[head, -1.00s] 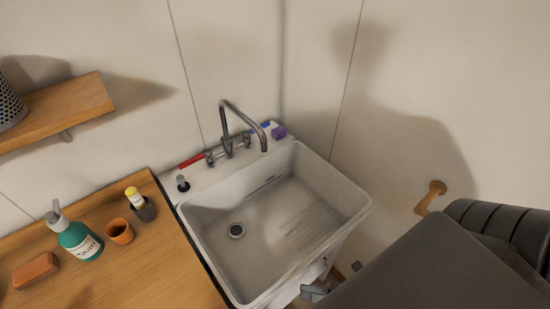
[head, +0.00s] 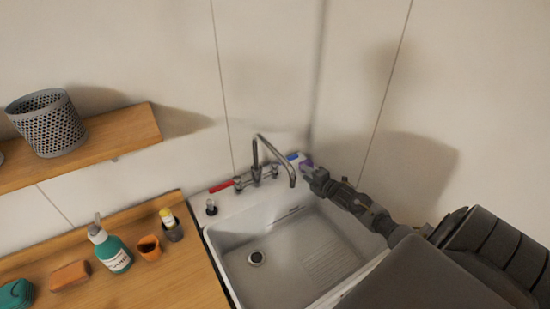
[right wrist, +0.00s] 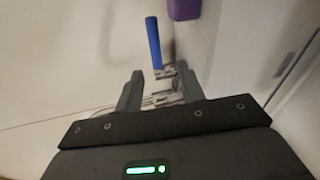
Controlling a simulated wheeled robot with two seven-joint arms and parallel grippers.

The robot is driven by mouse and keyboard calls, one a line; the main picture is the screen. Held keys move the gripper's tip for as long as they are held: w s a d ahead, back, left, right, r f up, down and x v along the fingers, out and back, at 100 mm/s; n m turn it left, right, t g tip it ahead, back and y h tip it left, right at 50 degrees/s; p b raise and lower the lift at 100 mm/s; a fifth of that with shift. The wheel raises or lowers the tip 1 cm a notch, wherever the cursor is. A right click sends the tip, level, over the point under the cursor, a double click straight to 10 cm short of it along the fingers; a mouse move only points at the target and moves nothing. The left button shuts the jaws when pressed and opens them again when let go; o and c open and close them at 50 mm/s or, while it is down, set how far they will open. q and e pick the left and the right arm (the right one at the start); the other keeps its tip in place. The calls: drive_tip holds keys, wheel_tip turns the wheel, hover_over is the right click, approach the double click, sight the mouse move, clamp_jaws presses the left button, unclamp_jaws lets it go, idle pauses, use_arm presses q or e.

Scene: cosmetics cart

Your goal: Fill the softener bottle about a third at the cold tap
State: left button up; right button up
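The cold tap's blue lever (head: 295,157) is at the right of the steel faucet (head: 257,150) on the sink's back ledge. It also shows in the right wrist view (right wrist: 154,42), just beyond my fingers. A purple object (head: 306,162) stands beside the lever, partly behind my gripper, and is cut off in the right wrist view (right wrist: 184,9); I cannot tell if it is the softener bottle. My right gripper (head: 312,172) is open near the lever, with nothing between its fingers. My left gripper is out of view.
The white sink (head: 237,284) is empty below the spout. A red lever (head: 221,187) is at the faucet's left. The wooden counter (head: 190,285) holds a teal pump bottle (head: 113,253), an orange cup (head: 149,248) and a soap bar (head: 70,275). A shelf (head: 120,135) holds a mesh basket (head: 47,125).

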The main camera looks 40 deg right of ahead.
sight(293, 158)
drive_tip(key=w+d+b, duration=0.1)
drive_tip(key=w+b, duration=0.2)
drive_tip(key=w+d+f+m+b, duration=0.1)
drive_tip(key=w+b, duration=0.2)
drive_tip(key=w, duration=0.1)
drive_tip(key=w+d+f+m+h+b, duration=0.1)
drive_tip(key=w+b, duration=0.2)
drive_tip(key=w, duration=0.1)
drive_tip(key=shift+w, duration=0.15)
drive_tip(key=shift+w+r+b, duration=0.1)
drive_tip(key=shift+w+b, duration=0.25)
drive_tip(key=shift+w, duration=0.2)
